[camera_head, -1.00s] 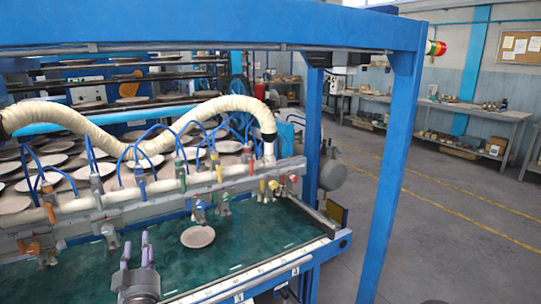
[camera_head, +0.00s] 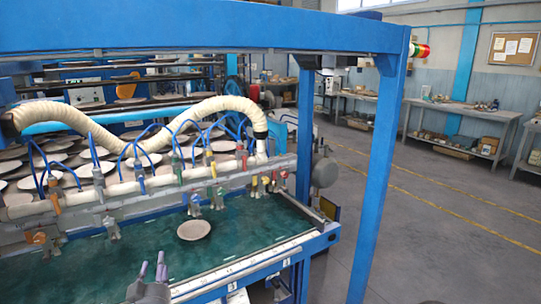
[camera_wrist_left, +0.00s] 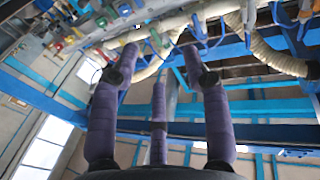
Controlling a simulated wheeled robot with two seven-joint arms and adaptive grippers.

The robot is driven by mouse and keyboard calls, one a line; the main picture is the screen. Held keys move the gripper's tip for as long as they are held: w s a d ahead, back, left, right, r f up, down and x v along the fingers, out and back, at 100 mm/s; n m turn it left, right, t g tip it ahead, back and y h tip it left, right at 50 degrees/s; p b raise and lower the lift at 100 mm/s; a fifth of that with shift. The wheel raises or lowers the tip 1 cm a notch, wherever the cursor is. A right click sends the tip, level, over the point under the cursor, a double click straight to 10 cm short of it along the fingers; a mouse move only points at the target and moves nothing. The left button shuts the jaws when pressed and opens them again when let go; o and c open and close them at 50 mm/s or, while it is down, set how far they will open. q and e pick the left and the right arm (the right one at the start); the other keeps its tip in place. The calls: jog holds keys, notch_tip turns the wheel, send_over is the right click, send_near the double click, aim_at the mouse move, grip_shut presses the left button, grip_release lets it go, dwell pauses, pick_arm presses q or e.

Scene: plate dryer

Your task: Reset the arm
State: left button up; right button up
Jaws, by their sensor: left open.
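My left gripper (camera_head: 152,279) is at the bottom of the head view, in front of the green conveyor bed (camera_head: 255,228). Its purple-padded fingers point up. In the left wrist view the fingers of this gripper (camera_wrist_left: 158,75) are spread apart with nothing between them, so it is open and empty. A single pale round plate (camera_head: 194,230) lies on the green bed, beyond and to the right of the gripper, apart from it. My right gripper is not in view.
A blue frame post (camera_head: 377,180) and top beam (camera_head: 200,30) enclose the machine. A manifold with blue tubes and a thick cream hose (camera_head: 225,103) runs above the bed. Many plates (camera_head: 60,145) lie on racks behind. Open floor (camera_head: 440,230) lies to the right.

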pick_arm(q)
jog(key=s+d+f+g+h+p, duration=0.1)
jog(key=s+d+f+g+h, duration=0.15)
jog(key=f, duration=0.65)
jog(key=s+d+f+m+g+h+p, duration=0.1)
jog(key=d+f+g, duration=0.25)
jog(key=f, duration=0.65)
jog(key=s+d+f+g+h, duration=0.1)
jog(key=d+f+g+h, duration=0.2)
jog(key=f, duration=0.6)
jog(key=s+d+f+g+h+p, duration=0.1)
jog(key=s+d+f+g, duration=0.3)
jog(key=s+f, duration=0.4)
jog(key=s+d+f+g+h+p, duration=0.1)
jog(key=s+d+f+g, duration=0.3)
jog(key=s, duration=1)
notch_tip(320, 180, down, 4)
jog(key=shift+s+d+r+g, duration=0.15)
jog(key=shift+d+g, duration=0.25)
jog(key=shift+d, duration=0.85)
